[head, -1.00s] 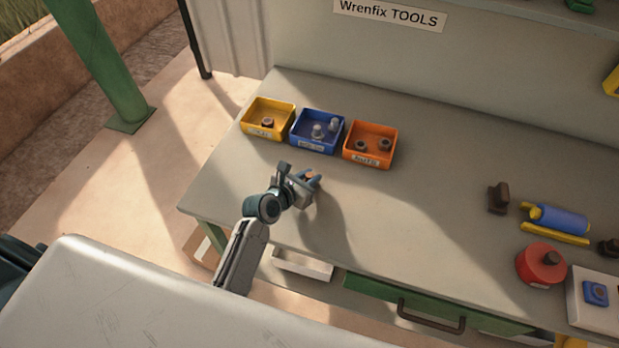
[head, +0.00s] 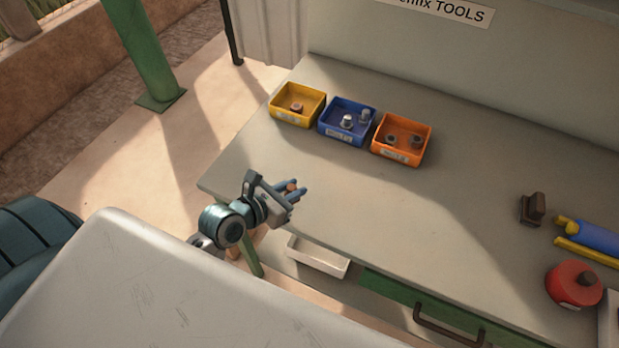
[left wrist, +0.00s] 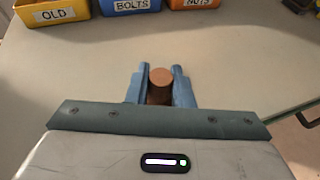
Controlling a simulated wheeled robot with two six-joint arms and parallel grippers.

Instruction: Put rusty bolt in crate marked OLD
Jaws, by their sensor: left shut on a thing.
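My left gripper (head: 291,190) is shut on the rusty bolt (left wrist: 160,80), a brown piece with a round top, held between the blue fingertips in the left wrist view. The hand is over the near left part of the bench, in front of the crates. The yellow crate marked OLD (left wrist: 55,22) is at the upper left of the left wrist view. In the head view the yellow crate (head: 274,112) is the leftmost of three and holds a small rusty piece (head: 297,107). My right gripper is not in view.
Beside the yellow crate stand a blue BOLTS crate (head: 328,134) with grey bolts and an orange NUTS crate (head: 384,152) with nuts. The bench middle (head: 420,220) is clear.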

